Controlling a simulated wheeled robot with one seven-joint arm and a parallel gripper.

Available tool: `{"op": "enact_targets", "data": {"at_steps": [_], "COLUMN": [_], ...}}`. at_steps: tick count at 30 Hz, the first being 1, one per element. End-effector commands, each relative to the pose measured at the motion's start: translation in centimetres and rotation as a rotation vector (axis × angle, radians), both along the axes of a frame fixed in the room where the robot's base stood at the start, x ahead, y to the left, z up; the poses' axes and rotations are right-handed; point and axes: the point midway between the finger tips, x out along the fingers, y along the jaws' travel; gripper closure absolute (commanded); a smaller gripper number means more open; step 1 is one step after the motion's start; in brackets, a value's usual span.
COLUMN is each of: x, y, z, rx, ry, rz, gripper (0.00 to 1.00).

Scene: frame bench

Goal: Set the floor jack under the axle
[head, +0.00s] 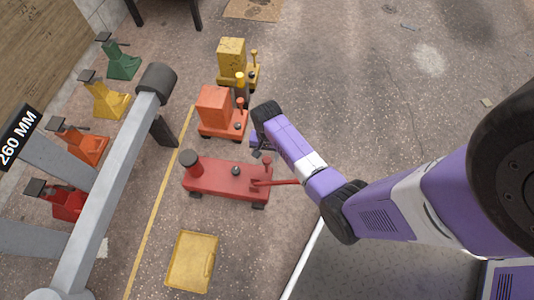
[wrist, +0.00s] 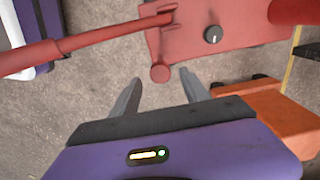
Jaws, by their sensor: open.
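The red floor jack (head: 225,183) stands on the floor right of the yellow line, with a dark round pad on a post at its left end. Its red handle (head: 275,183) sticks out to the right; the handle also crosses the wrist view (wrist: 90,38). The grey axle beam (head: 110,180) runs diagonally on the left, apart from the jack. My gripper (head: 258,150) is over the jack's far edge in the head view, its fingers mostly hidden. In the wrist view my gripper (wrist: 162,80) is open, with a round-topped red post (wrist: 160,73) between its fingertips, not gripped.
An orange jack (head: 214,105) and a yellow jack (head: 231,60) stand behind the red one. Several coloured stands, including a green one (head: 124,63), line the left beyond the beam. A yellow panel (head: 205,235) lies in front.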

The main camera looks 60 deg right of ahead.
Motion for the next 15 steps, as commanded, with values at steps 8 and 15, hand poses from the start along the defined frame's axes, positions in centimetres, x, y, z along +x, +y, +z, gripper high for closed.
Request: {"op": "enact_targets", "data": {"at_steps": [8, 15], "x": [0.0, 0.0], "y": [0.0, 0.0], "z": [-2.9, -2.9], "rx": [-0.001, -0.001], "ry": [-0.001, -0.001], "rz": [0.001, 0.001], "gripper": [0.46, 0.46]}}
